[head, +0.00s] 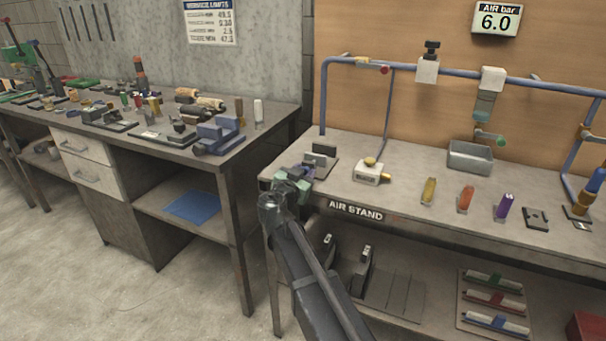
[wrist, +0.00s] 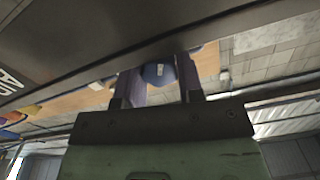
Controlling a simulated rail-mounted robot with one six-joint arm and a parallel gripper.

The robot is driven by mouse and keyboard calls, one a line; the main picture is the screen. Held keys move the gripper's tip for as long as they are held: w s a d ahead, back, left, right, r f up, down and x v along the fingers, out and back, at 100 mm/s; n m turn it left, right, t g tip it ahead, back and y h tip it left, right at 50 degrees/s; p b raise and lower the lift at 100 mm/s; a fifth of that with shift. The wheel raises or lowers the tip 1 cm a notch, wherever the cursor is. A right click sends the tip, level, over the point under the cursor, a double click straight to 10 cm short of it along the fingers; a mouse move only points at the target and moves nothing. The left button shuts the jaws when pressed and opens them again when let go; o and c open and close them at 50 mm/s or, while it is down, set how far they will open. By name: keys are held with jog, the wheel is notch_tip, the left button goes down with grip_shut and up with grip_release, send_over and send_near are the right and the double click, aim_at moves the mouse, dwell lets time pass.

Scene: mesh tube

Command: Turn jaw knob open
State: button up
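My gripper (head: 303,178) is at the left front corner of the air stand bench, close to a small dark grey fixture (head: 324,150) with upright blocks. In the wrist view the two dark purple fingers of my gripper (wrist: 160,85) stand apart. A blue rounded part with a white mark (wrist: 159,73), which looks like the knob, shows in the gap between them. I cannot tell whether the fingers touch it. In the head view my gripper hides the knob, and the jaw position cannot be made out.
A white and brass valve block (head: 368,173) stands just right of the fixture. Coloured cylinders, including an orange one (head: 466,198), and a metal tray (head: 470,157) are further right. Blue pipes (head: 450,75) run above the bench. A cluttered workbench (head: 150,160) stands left, across a gap.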

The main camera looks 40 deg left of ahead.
jog(key=shift+c, duration=1.3)
jog(key=shift+n, duration=0.3)
jog(key=shift+a+n, duration=0.1)
jog(key=shift+n, duration=2.7)
jog(key=o, duration=0.9)
jog(key=v, duration=1.1)
